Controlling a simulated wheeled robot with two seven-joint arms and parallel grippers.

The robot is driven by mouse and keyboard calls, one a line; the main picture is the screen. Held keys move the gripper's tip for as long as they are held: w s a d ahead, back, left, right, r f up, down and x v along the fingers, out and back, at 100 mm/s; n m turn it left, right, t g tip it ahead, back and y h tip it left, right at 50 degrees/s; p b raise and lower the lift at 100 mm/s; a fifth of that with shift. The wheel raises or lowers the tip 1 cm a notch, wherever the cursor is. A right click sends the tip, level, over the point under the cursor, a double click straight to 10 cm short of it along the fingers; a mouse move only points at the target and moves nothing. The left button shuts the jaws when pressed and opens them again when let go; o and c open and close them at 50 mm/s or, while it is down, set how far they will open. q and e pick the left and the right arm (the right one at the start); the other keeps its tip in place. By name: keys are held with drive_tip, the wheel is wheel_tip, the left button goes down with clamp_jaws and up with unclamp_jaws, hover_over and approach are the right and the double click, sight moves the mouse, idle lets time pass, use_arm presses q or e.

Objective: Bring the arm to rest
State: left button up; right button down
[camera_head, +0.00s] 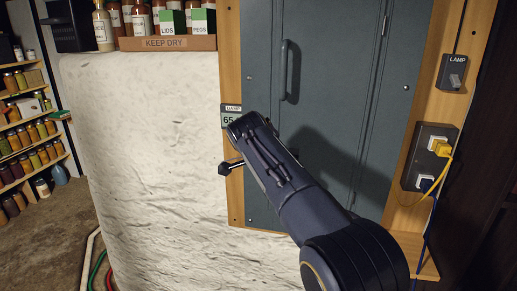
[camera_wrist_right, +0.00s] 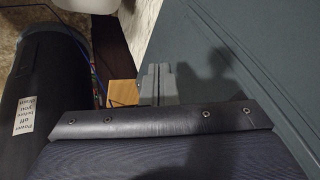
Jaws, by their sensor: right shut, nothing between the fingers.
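My right arm reaches from the lower right of the head view up and left, across the lower part of a grey cabinet door (camera_head: 330,85). Its upper end lies near the damp meter and partly covers it. The right gripper's fingers cannot be made out in the head view. In the right wrist view, the right gripper (camera_wrist_right: 157,84) shows as two grey fingers side by side, shut and empty. The grey door surface also fills the right of that view (camera_wrist_right: 265,60). My left gripper is not in view.
The damp meter (camera_head: 229,118) and a black knob (camera_head: 225,168) sit by the door's wooden frame. A lamp switch (camera_head: 453,73) and plugged sockets (camera_head: 431,157) with cables are at right. Bottles and boxes stand on the KEEP DRY shelf (camera_head: 167,43). Jar shelves (camera_head: 38,137) stand left.

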drive_tip(key=s+d+f+n+g+y, duration=0.1)
drive_tip(key=s+d+n+y, duration=0.2)
drive_tip(key=d, duration=0.9)
drive_tip(key=s+d+f+n+y, duration=0.25)
drive_tip(key=s+d, duration=0.45)
drive_tip(key=s, duration=0.5)
drive_tip(key=s+f+n+t+y, duration=0.1)
drive_tip(key=s+f+n, duration=0.3)
drive_tip(key=s, duration=0.7)
drive_tip(key=s+a+f+n+t+y, duration=0.1)
drive_tip(key=s+f+n, duration=0.3)
drive_tip(key=s, duration=0.6)
drive_tip(key=shift+s+a+n, duration=0.25)
drive_tip(key=shift+s+n, duration=0.1)
drive_tip(key=shift+n, duration=0.1)
